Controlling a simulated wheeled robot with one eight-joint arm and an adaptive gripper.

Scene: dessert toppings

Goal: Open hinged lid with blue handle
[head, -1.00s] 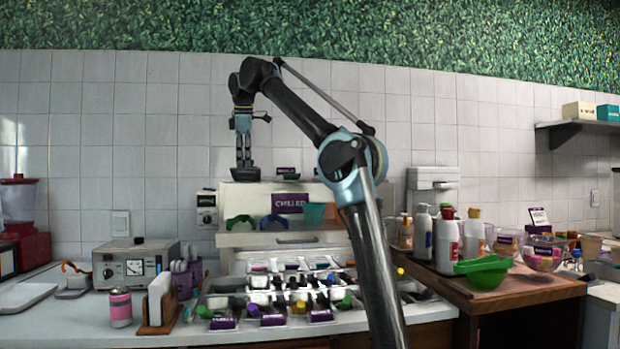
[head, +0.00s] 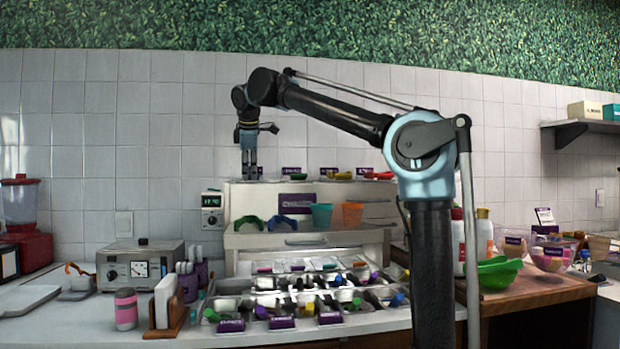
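My gripper (head: 249,174) points straight down just above the left top of the white cabinet (head: 236,205). It is small and seen edge-on, so I cannot tell whether its fingers are open or shut. A blue arched piece (head: 282,223), which may be the blue handle, is at the cabinet front, below and right of the gripper. A green arched piece (head: 248,223) is to its left. The blue piece is apart from the gripper. A topping station (head: 285,300) with several coloured knobs lies lower in front; a blue knob (head: 397,299) shows at its right. No lid is clearly seen open.
Orange and teal cups (head: 321,214) stand on the cabinet shelf. My arm hides part of the right counter. A toaster-like box (head: 140,266) and a pink jar (head: 125,309) stand left. A green bowl (head: 497,273) and bottles stand right.

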